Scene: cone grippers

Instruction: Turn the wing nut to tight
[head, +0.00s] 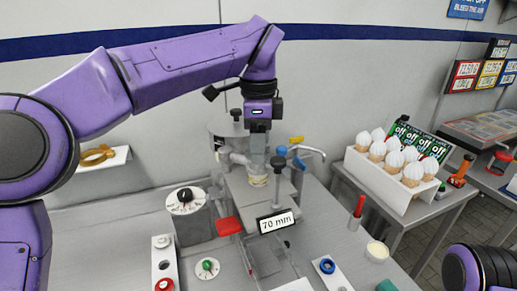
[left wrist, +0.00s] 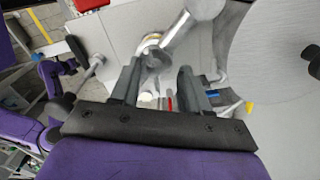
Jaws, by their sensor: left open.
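My left gripper (head: 257,163) points down over the middle of the grey machine on the bench. In the left wrist view its two dark fingers (left wrist: 157,78) stand apart, with nothing seen held between them. I cannot make out the wing nut's wings; the gripper partly covers this spot. My right gripper is out of sight; only part of that arm shows at the lower right.
A blue handle (head: 299,163) and a yellow lever (head: 312,149) stick out right of the gripper. A black-knobbed post (head: 278,167) stands close in front, above the "70 mm" sign (head: 277,223). A dial box (head: 186,206) stands left, a cone rack (head: 395,180) right.

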